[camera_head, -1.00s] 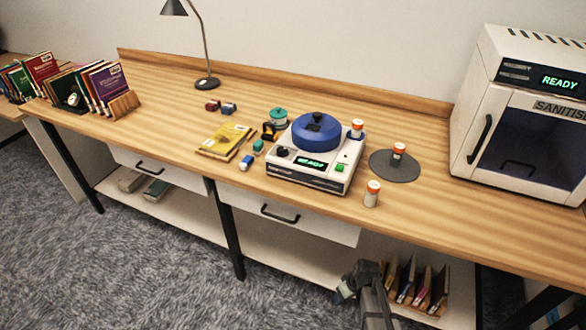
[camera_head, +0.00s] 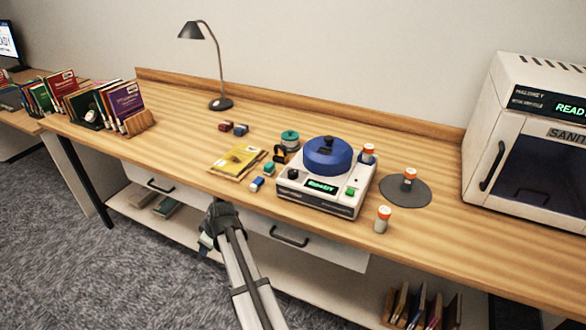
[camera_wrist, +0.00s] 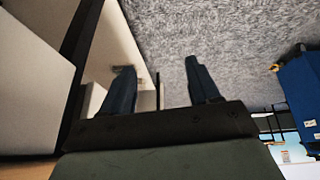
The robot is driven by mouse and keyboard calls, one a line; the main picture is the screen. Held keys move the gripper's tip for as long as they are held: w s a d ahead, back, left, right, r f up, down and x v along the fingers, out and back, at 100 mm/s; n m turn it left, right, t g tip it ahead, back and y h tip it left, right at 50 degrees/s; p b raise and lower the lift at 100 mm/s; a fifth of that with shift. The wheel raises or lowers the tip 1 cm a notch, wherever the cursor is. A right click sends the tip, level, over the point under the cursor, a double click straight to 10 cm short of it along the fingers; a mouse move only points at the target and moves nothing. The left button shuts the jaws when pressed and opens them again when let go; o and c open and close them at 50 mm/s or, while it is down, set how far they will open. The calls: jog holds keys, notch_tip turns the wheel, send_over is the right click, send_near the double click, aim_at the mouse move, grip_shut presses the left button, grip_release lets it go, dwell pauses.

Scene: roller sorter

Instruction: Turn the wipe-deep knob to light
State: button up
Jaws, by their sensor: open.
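A white machine (camera_head: 317,202) with a blue round lid (camera_head: 327,156) stands on the wooden bench. A small dark knob (camera_head: 293,174) sits at the left of its front panel, beside a lit green display (camera_head: 322,187) that seems to read READY. A green button (camera_head: 350,191) is at the panel's right. I cannot read any knob label or setting. My gripper (camera_head: 207,241) is below and left of the machine, in front of the bench edge, apart from the knob. In the wrist view its two fingers (camera_wrist: 160,72) are spread and empty, over carpet.
A yellow packet (camera_head: 238,160) and small blocks (camera_head: 257,184) lie left of the machine. Orange-capped bottles (camera_head: 382,220) stand on and right of it, one on a grey disc (camera_head: 420,194). A drawer (camera_head: 318,246) is below the bench top. A sanitiser cabinet (camera_head: 475,150) stands at right.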

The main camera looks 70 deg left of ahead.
jog(key=s+a+r+m, duration=0.15)
jog(key=a+r, duration=0.25)
jog(key=r, duration=0.4)
notch_tip(320, 180, up, 27)
jog(key=m+t+h, duration=0.3)
jog(key=m+h, duration=0.1)
jog(key=m, duration=1.3)
send_over(293, 171)
notch_tip(293, 171, down, 13)
jog(key=shift+d+f, duration=0.1)
jog(key=shift+f, duration=0.1)
jog(key=c, duration=1)
